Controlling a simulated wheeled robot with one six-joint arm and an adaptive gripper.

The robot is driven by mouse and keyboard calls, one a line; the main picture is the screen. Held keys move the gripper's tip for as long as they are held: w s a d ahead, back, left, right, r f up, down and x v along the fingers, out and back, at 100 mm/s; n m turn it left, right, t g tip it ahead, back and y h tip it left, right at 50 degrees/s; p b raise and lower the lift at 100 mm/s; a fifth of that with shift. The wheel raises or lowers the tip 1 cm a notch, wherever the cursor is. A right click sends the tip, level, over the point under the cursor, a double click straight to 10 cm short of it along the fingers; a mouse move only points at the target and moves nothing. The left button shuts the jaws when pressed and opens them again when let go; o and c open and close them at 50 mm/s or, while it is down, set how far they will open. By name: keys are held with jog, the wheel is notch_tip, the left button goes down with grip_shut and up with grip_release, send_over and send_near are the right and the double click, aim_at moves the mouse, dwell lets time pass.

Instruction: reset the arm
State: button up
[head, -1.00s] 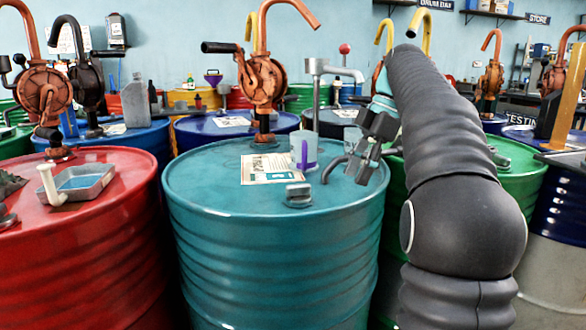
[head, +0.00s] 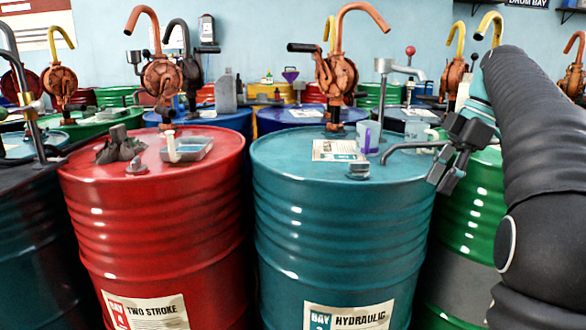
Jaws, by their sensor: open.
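My gripper (head: 443,176) hangs at the right of the head view, beside the right rim of the teal drum labelled HYDRAULIC (head: 340,225). Its jaws are open and nothing shows between them. My arm rises on the right and hides part of the green drum behind it. On the teal drum's lid are a clear mug with a purple handle (head: 369,138), a printed sheet (head: 338,150), a small grey cap (head: 359,169) and an orange hand pump (head: 341,80). A grey spout (head: 408,147) reaches over the lid near my gripper.
A red drum labelled TWO STROKE (head: 150,210) stands to the left, with a metal tray (head: 188,149) and a crumpled dark rag (head: 120,146) on it. A green drum (head: 470,225) stands to the right. More drums and tall pumps crowd behind. Narrow gaps separate the front drums.

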jog(key=w+d+f+m+t+h, duration=0.1)
jog(key=w+d+f+m, duration=0.2)
jog(key=f+m, duration=0.55)
jog(key=s+a+f+m+t+h, duration=0.1)
jog(key=s+a+f+m+h, duration=0.2)
jog(key=m, duration=0.5)
jog(key=s+a+f+t, duration=0.1)
jog(key=s+a+f, duration=0.2)
jog(key=s, duration=0.5)
jog(key=s+a+f+m+t, duration=0.1)
jog(key=s+a+f, duration=0.2)
jog(key=s+a, duration=0.2)
jog(key=s+a+f+t, duration=0.1)
jog(key=s+a+f, duration=0.3)
jog(key=s, duration=0.6)
jog(key=shift+s+a+m+t, duration=0.3)
jog(key=shift+s+a+m, duration=0.05)
jog(key=shift+a, duration=0.1)
